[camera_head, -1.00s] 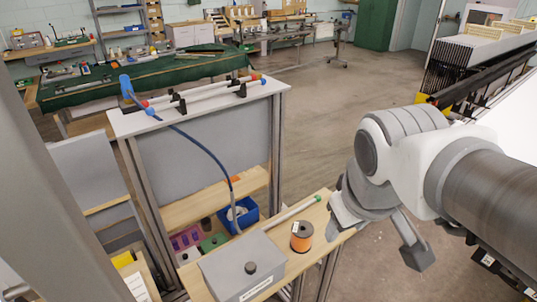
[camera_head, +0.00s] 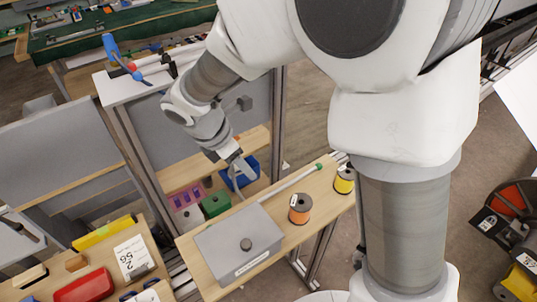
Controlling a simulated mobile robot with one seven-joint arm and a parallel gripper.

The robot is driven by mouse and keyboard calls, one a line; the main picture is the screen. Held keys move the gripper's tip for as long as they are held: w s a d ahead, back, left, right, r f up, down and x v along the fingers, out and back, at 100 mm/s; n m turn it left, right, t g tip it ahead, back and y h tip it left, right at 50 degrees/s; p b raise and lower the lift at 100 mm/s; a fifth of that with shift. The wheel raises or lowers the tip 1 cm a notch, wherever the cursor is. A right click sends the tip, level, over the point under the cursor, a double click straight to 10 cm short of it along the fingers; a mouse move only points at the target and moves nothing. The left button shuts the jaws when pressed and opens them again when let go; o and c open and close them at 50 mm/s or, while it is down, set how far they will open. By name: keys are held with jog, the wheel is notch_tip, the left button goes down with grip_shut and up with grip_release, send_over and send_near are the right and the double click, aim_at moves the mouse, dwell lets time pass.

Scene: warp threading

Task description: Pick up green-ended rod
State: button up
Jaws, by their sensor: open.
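The green-ended rod (camera_head: 291,184) is pale and thin, and lies on the wooden bench behind the grey box. Its green end (camera_head: 319,166) points to the upper right; its other end, near the back corner of the box, is hard to make out. My gripper (camera_head: 241,173) is open, in front of the blue bin (camera_head: 250,168), to the left of the rod's green end. It looks apart from the rod, though its height above the bench is hard to judge.
A grey lidded box (camera_head: 238,246) stands in front of the rod. An orange spool (camera_head: 300,209) and a yellow spool (camera_head: 344,179) stand to the right. A green box (camera_head: 216,203) and pink-purple holder (camera_head: 188,218) are at left. A grey panel stands behind.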

send_over(269, 194)
jog(key=s+a, duration=0.1)
jog(key=a, duration=0.1)
jog(key=f, duration=1)
jog(key=shift+s+a+f, duration=0.2)
jog(key=shift+f, duration=0.15)
jog(key=shift+p+x, duration=0.35)
jog(key=shift+x, duration=2.3)
jog(key=shift+s, duration=0.15)
grip_shut()
